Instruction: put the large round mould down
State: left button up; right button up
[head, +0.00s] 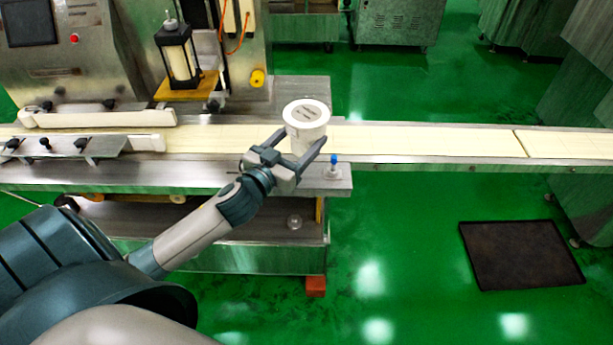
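The large round mould (306,116) is a white cylinder with a wider rim and a grey printed label on its top. It is upright in the head view, over the cream conveyor belt near the machine's column. My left gripper (303,137) reaches in from the lower left. Its two fingers sit on either side of the mould's body and appear shut on it. The mould's underside is hidden, so I cannot tell whether it touches the belt. My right gripper is not in view.
The cream conveyor belt (430,139) runs left to right, clear on the right side. A blue-topped knob (334,163) stands on the metal ledge just right of the gripper. A black-framed unit (179,58) stands behind left. A dark mat (521,254) lies on the green floor.

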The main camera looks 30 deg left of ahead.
pick_arm(q)
notch_tip(320, 180, down, 6)
jog(key=shift+f, duration=0.1)
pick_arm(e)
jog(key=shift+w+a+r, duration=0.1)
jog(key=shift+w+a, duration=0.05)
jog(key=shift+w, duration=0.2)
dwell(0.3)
pick_arm(q)
jog(key=shift+f+b, duration=0.35)
jog(key=shift+f, duration=1.55)
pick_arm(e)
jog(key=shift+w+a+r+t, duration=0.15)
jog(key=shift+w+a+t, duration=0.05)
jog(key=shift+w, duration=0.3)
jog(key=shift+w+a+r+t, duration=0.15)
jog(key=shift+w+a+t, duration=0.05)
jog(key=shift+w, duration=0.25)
pick_arm(q)
jog(key=shift+f, duration=0.1)
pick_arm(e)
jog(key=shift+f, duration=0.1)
pick_arm(q)
jog(key=o, duration=1.2)
jog(key=shift+o, duration=0.4)
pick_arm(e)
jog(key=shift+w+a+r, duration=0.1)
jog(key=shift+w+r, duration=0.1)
